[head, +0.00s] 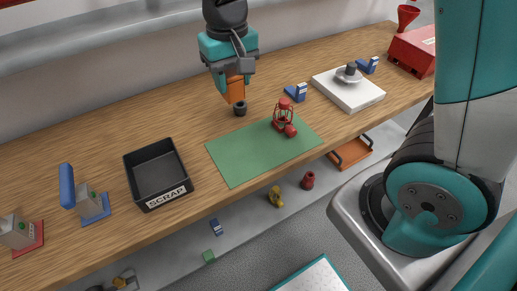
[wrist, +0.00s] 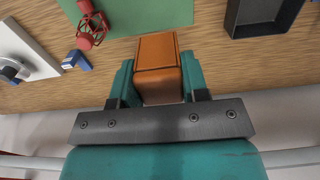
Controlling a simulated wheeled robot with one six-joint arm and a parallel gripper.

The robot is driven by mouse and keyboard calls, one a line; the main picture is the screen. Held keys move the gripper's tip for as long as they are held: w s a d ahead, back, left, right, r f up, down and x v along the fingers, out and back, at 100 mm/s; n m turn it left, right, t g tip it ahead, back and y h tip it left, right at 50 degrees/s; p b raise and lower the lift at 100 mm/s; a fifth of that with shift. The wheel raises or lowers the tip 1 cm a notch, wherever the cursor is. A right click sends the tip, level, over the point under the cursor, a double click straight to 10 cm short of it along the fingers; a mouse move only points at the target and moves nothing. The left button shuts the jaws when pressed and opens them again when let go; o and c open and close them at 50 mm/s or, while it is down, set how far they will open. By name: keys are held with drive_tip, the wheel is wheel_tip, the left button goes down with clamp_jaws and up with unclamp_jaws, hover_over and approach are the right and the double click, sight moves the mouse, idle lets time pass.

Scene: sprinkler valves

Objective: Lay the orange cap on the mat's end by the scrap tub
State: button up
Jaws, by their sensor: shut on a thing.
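My gripper (head: 231,82) is shut on the orange cap (head: 237,92), a block-like piece that also shows between the two teal fingers in the wrist view (wrist: 158,66). The cap is held above the wooden bench, beyond the far edge of the green mat (head: 232,162). The scrap tub (head: 152,204), a black open box labelled SCRAP, stands left of the mat and looks empty. In the wrist view the mat (wrist: 150,14) is at the top and the tub (wrist: 262,30) at top right. The mat's end by the tub is bare.
A red caged part (head: 284,120) is on the mat's right end. A small dark ring (head: 240,109) stands behind the mat, just below the cap in the picture. A blue-and-white piece (head: 296,93) and white plate (head: 345,95) are to the right.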

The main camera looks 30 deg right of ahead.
wheel_tip(320, 180, down, 19)
drive_tip(key=shift+f, duration=0.2)
idle(0.3)
drive_tip(key=shift+f, duration=0.2)
drive_tip(key=o, duration=1.1)
drive_tip(key=shift+r, duration=0.1)
wheel_tip(320, 180, up, 14)
drive_tip(key=s, duration=0.1)
drive_tip(key=s+a+r+n+y, duration=0.2)
drive_tip(key=s+r+n, duration=0.1)
drive_tip(key=s+r, duration=0.3)
drive_tip(key=s+a+r+n+y, duration=0.2)
drive_tip(key=s+r+n, duration=0.2)
drive_tip(key=s, duration=0.7)
wheel_tip(320, 180, up, 2)
drive_tip(key=shift+s+a+r, duration=0.1)
drive_tip(key=shift+s+a, duration=0.2)
